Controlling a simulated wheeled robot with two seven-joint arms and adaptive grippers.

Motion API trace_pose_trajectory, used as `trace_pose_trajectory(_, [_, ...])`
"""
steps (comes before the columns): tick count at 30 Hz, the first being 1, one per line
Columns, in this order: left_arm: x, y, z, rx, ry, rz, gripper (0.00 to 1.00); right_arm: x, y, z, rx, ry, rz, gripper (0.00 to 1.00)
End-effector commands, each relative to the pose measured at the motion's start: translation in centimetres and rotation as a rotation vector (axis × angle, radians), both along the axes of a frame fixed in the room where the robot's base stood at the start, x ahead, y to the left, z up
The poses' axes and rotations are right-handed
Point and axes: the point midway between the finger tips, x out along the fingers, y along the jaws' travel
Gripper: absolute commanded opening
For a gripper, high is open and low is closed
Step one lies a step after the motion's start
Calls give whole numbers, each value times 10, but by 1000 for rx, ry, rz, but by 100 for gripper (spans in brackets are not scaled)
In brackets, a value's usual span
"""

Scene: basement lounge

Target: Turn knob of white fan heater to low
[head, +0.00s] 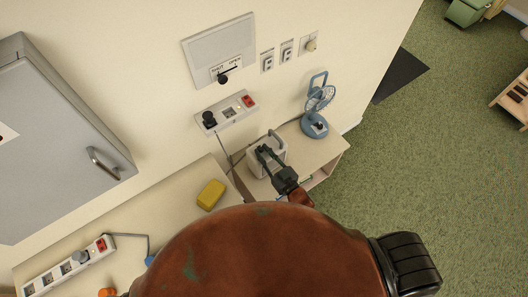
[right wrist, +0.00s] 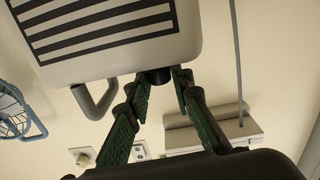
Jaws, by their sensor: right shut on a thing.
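The white fan heater (head: 254,163) stands on the cream bench against the wall, with a grey handle. In the right wrist view its body (right wrist: 185,45) fills the top, with a black striped grille and a handle at left. Its dark knob (right wrist: 155,77) shows at the near edge of the body. My right gripper (head: 264,152) reaches the heater; in the right wrist view its green-padded fingers (right wrist: 161,84) are shut on the knob, one on each side. The knob's setting marks cannot be read. My left gripper is not in view.
A blue desk fan (head: 315,124) stands to the right of the heater. A yellow block (head: 211,194) lies to the left on the bench. A socket panel (head: 229,114) with a plugged-in cord is on the wall behind. A power strip (head: 68,266) lies at lower left.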

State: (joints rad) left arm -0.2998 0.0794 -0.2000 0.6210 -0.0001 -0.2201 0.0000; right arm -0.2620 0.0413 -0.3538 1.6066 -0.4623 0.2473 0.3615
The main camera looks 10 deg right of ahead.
Motion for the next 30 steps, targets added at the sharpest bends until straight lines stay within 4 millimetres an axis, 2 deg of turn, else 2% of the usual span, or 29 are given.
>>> trace_pose_trajectory(16, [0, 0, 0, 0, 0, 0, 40, 0, 1, 0, -1, -2, -23, 0])
trace_pose_trajectory(17, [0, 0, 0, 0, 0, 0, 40, 0, 1, 0, -1, -2, -23, 23])
trace_pose_trajectory(19, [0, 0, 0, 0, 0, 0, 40, 0, 1, 0, -1, -1, -23, 28])
trace_pose_trajectory(30, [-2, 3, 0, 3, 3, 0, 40, -6, -2, 0, -1, 0, -23, 28])
